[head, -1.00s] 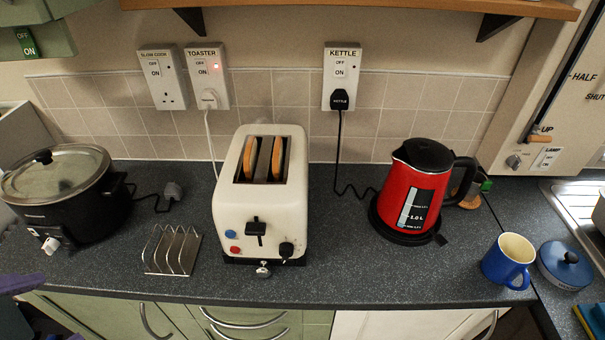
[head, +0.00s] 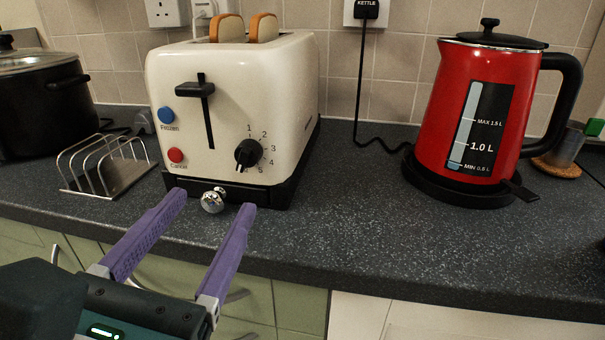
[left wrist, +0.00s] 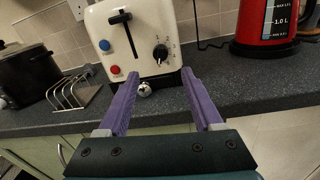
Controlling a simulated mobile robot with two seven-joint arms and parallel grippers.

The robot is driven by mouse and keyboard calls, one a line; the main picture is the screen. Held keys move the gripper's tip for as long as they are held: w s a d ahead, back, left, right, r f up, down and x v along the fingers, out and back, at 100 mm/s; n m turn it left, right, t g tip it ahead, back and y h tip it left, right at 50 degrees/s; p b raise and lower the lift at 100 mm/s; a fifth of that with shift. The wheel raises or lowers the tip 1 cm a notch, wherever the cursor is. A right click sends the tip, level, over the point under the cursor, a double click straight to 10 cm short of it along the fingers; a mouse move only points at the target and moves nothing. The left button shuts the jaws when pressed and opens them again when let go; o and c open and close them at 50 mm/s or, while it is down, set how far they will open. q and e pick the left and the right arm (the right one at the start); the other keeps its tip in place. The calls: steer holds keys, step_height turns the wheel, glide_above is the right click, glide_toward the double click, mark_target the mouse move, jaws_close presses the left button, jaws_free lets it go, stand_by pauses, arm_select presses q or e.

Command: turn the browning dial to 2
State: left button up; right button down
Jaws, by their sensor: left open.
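The cream toaster (head: 235,95) stands on the counter, with two bread slices (head: 228,27) showing above its top. Its black browning dial (head: 247,153) is on the lower right of the front, with numbers 1 to 5 around its right side. A pale mark shows at the dial's lower left; I cannot tell the exact setting. The dial also shows in the left wrist view (left wrist: 160,53). My left gripper (head: 213,200) is open and empty, its purple fingers pointing at the toaster's lower front, below the dial and apart from it. My right gripper is not in view.
A small chrome knob (head: 213,201) sits low between my fingertips in the picture. The black lever (head: 196,90) is up. A wire toast rack (head: 105,168) stands left, beside the black slow cooker (head: 40,105). A red kettle (head: 480,110) stands right; the counter between is clear.

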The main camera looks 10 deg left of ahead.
mark_target(243, 162)
arm_select(q)
steer(key=w, duration=1)
jaws_close()
stand_by(0.4)
